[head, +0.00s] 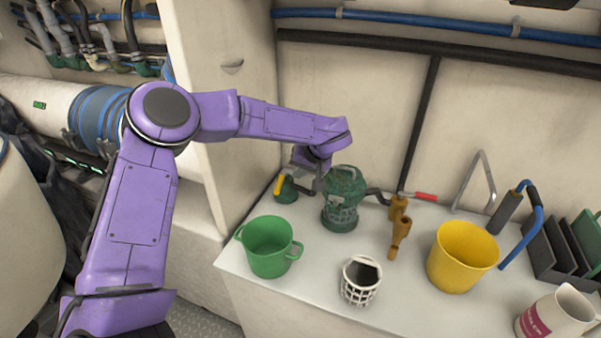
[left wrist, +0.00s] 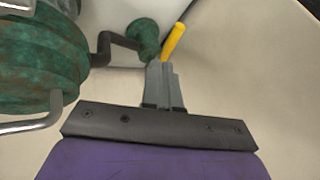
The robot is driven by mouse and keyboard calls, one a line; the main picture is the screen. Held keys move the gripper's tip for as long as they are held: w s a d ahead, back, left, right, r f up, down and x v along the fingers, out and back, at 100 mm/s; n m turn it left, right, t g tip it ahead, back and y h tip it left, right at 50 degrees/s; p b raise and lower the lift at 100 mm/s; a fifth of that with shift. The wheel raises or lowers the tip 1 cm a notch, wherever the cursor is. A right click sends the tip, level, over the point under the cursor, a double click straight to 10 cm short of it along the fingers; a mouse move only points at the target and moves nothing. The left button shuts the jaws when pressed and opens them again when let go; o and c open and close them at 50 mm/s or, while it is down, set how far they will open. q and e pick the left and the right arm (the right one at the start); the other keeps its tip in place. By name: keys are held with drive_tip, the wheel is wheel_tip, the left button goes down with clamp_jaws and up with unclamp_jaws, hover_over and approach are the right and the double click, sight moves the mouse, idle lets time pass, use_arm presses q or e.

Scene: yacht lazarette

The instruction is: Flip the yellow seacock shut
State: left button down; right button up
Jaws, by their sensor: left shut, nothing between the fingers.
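The yellow seacock handle (head: 278,184) sticks up at a slant from a small green valve body (head: 287,193) at the back left of the white counter. In the left wrist view, the yellow handle (left wrist: 174,40) lies just beyond the fingertips, with the green body (left wrist: 146,36) to its left. My left gripper (head: 296,173) is shut and empty, close beside the handle. Its closed fingers (left wrist: 161,66) point at the handle's lower end. I cannot tell whether they touch it. My right gripper is in neither view.
A green strainer (head: 341,215) stands right of the seacock, joined by a dark pipe. A bronze fitting (head: 398,222) and red handle (head: 426,197) are farther right. A green pot (head: 268,248), white basket (head: 359,287) and yellow bucket (head: 461,262) stand in front.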

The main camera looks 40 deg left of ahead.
sight(279, 185)
use_arm(q)
drive_tip(key=s+x, duration=0.1)
drive_tip(key=x, duration=0.7)
drive_tip(key=shift+w+a, duration=0.2)
drive_tip(key=shift+w, duration=0.1)
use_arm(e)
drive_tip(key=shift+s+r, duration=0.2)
use_arm(q)
drive_tip(key=shift+f, duration=0.2)
drive_tip(key=s+a+r+m+p, duration=0.1)
drive_tip(key=p, duration=0.4)
drive_tip(key=shift+s+a+t, duration=0.1)
drive_tip(key=shift+a+t, duration=0.1)
drive_tip(key=shift+t, duration=0.2)
drive_tip(key=shift+s+a+f+p, duration=0.15)
drive_tip(key=shift+a+f+p, duration=0.05)
drive_tip(key=shift+p, duration=0.3)
drive_tip(key=shift+f, duration=0.3)
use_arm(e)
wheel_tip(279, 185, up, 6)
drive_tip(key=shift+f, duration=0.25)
